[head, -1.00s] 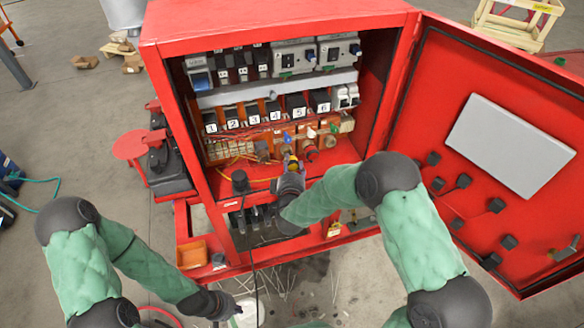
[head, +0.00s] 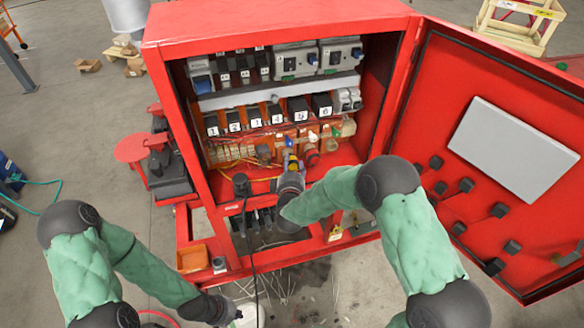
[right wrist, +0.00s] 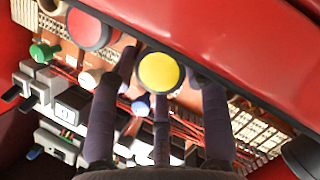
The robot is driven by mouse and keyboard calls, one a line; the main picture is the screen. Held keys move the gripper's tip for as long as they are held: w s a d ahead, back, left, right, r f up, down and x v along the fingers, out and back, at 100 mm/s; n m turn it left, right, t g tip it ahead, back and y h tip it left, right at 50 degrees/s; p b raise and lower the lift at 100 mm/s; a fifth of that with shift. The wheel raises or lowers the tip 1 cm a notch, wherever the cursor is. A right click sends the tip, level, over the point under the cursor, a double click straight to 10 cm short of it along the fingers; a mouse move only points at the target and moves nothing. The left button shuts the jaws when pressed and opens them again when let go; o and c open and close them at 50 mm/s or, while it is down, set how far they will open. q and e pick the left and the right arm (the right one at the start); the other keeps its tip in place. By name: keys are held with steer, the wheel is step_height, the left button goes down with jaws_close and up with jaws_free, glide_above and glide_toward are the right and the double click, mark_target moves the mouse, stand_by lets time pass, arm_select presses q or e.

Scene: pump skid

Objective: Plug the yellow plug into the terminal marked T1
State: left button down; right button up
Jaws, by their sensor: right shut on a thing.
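The yellow plug (head: 292,161) is held by my right gripper (head: 291,170) inside the red cabinet, in front of the lower row of coloured connectors. In the right wrist view its round yellow end (right wrist: 159,72) sits between the dark fingers of that gripper (right wrist: 161,80). A blue connector (head: 289,142) is just above the plug in the head view; it also shows in the right wrist view (right wrist: 141,105). I cannot read a T1 mark, and the plug's front end is hidden. My left gripper (head: 232,311) is low at the cabinet's front; its fingers are unclear.
A red connector (right wrist: 88,30) and a green one (right wrist: 40,51) are beside the plug. Numbered black modules (head: 278,113) and thin red wires lie above the connectors. The open cabinet door (head: 480,190) bounds the right side. A black cable hangs in front.

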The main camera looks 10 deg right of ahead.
steer(key=shift+w, duration=0.5)
steer(key=o, duration=1.2)
steer(key=shift+s+a, duration=0.1)
steer(key=shift+s, duration=0.05)
steer(key=v, duration=1.1)
steer(key=shift+s, duration=0.3)
steer(key=shift+a, duration=0.1)
